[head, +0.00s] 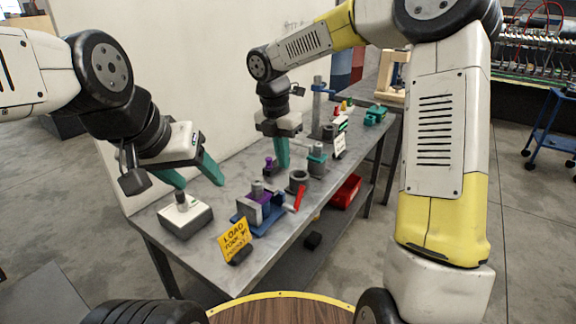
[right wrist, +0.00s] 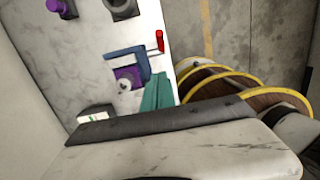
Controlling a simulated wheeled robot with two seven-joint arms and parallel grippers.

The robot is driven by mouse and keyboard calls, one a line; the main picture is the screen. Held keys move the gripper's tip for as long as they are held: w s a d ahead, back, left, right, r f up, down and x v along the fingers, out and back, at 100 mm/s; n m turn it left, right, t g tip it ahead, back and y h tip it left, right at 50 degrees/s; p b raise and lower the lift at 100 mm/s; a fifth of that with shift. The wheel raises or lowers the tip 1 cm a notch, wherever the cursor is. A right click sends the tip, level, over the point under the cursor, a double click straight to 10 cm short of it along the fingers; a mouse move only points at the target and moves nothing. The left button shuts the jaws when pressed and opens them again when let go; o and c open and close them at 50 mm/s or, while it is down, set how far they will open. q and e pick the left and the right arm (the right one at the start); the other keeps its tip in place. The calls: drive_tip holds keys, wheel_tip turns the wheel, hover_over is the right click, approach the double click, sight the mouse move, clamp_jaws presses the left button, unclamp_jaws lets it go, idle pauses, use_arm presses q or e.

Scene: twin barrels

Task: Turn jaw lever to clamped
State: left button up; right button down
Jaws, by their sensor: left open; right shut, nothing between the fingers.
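A red lever (head: 299,198) stands tilted at the right end of a blue fixture (head: 270,222) with a purple block on the bench; I take it as the jaw lever. In the right wrist view the red lever (right wrist: 160,41) shows beside the blue fixture (right wrist: 122,56). My right gripper (head: 283,167) is shut and empty above the bench, behind the fixture; its teal fingers (right wrist: 158,92) also show in the right wrist view. My left gripper (head: 196,182) is open and empty, its fingers spread above a white box with a dark knob (head: 186,219).
A yellow sign (head: 233,236) stands at the bench's front edge. A grey ring-shaped part (head: 299,179), a teal-topped post (head: 317,157) and a purple knob (head: 268,164) stand around the fixture. A red bin (head: 346,191) sits below the bench (head: 222,275).

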hover_over(297, 198)
drive_tip(key=s+a, duration=0.2)
drive_tip(key=a, duration=0.1)
wheel_tip(297, 198, down, 9)
drive_tip(key=shift+w+d+f, duration=0.9)
drive_tip(key=shift+d+f, duration=0.2)
drive_tip(key=shift+d, duration=0.05)
drive_tip(key=shift+w+d+f, duration=0.1)
